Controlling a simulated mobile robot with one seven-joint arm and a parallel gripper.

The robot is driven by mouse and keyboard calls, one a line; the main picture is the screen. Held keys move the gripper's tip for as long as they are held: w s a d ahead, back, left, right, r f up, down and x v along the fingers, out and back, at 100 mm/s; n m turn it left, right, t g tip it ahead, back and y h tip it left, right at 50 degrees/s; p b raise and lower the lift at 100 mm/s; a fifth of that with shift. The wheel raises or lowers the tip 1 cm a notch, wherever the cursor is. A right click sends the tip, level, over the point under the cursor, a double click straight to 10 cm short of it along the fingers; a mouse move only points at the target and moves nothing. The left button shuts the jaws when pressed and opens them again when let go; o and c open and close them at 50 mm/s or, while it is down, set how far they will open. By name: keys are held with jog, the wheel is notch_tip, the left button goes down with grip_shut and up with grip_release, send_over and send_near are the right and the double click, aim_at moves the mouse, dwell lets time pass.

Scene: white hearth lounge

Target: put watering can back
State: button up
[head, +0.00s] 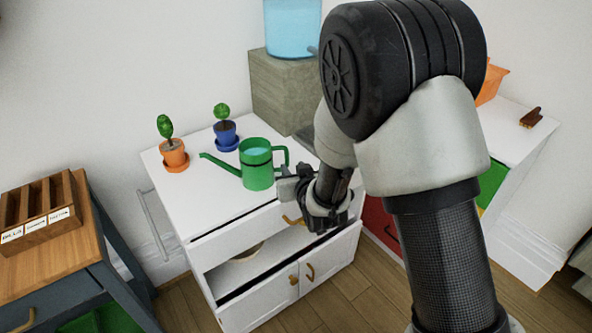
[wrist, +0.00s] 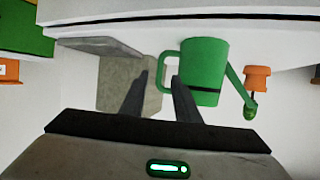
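The green watering can (head: 257,168) stands upright on the white cabinet top (head: 205,205), its spout to the left and its handle to the right. Blue water shows inside it. My gripper (head: 287,184) is just right of the can, near the handle. In the wrist view, which is upside down, my gripper (wrist: 160,76) has its two fingers apart, with the handle of the watering can (wrist: 205,66) close to the fingertips. Whether the handle lies between the fingers or just beyond them is hard to tell. No firm hold shows.
An orange potted plant (head: 174,152) and a blue potted plant (head: 226,133) stand behind and left of the can. A stone block (head: 280,88) bearing a blue water tank (head: 292,28) stands behind. A wooden table (head: 85,235) with a labelled organizer (head: 42,215) is at left.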

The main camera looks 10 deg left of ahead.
jog(key=s+d+r+m+g+h, duration=0.15)
jog(key=s+d+r, duration=0.25)
jog(key=d+r, duration=0.4)
jog(key=s+d+r+m+g+h, duration=0.15)
jog(key=s+d+r, duration=0.35)
jog(key=d, duration=0.5)
jog(key=s+d+r+m+g+h, duration=0.1)
jog(key=s+d+r, duration=0.1)
jog(key=s+d, duration=0.4)
jog(key=s+d+r+m+g+h, duration=0.1)
jog(key=s+d, duration=0.5)
jog(key=s, duration=0.7)
notch_tip(320, 180, up, 3)
jog(key=shift+s+f+g+h, duration=0.15)
jog(key=shift+s+g+h, duration=0.05)
jog(key=shift+g+h, duration=0.5)
notch_tip(320, 180, up, 19)
jog(key=p, duration=1.9)
